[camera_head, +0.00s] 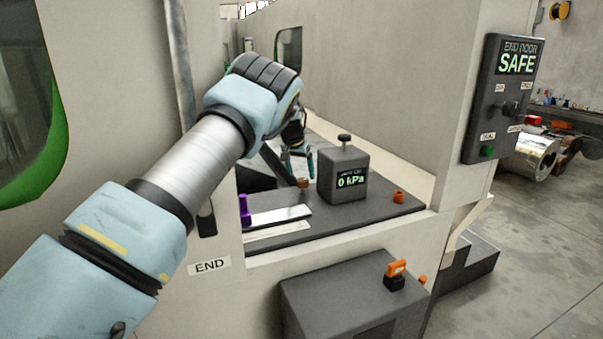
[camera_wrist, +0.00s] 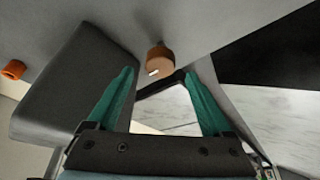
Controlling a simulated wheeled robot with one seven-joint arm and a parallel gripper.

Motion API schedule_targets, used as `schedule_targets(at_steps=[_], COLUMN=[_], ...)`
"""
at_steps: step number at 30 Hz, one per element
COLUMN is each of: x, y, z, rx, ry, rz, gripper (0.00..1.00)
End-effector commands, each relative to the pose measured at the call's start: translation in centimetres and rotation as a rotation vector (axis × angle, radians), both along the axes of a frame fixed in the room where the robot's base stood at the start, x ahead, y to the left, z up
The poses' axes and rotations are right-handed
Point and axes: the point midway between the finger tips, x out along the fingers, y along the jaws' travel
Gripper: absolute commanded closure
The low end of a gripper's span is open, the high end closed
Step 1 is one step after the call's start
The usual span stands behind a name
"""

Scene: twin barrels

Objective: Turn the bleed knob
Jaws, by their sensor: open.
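A brown-orange round knob (camera_head: 302,183) with a pale mark sits on the dark deck beside the grey gauge box; no label on it is readable, so I cannot tell for sure that it is the bleed knob. It also shows in the wrist view (camera_wrist: 158,60), centred between and just beyond my fingertips. My gripper (camera_head: 297,160) is inside the machine opening, teal fingers apart and empty; its fingertips (camera_wrist: 159,74) also show in the wrist view. The gauge box (camera_head: 342,179) reads "0 kPa" and has a black knob (camera_head: 344,138) on top.
The gauge box stands close beside the fingers, on the left in the wrist view (camera_wrist: 68,85). An orange knob (camera_head: 399,196) is at the deck's right. A purple post (camera_head: 244,209) stands near the front. A panel (camera_head: 505,98) reading "END DOOR SAFE" hangs at right.

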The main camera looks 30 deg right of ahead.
Motion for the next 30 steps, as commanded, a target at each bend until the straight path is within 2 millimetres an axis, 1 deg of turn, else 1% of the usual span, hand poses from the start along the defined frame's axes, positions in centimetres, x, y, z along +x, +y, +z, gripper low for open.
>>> schedule_targets(at_steps=[3,9,19,20,30], x=[0.4,0.8,0.8,0.8,0.8], y=[-0.4,-0.9,-1.0,-1.0,-1.0], z=[-1.3,-2.8,-3.1,-3.1,-3.1], rx=[0.002,0.001,-0.001,-0.001,0.000], ry=[-0.001,-0.001,-0.001,-0.001,0.000], rz=[0.000,-0.001,0.000,0.000,-0.001], gripper=[0.16,0.16,0.16,0.18,0.56])
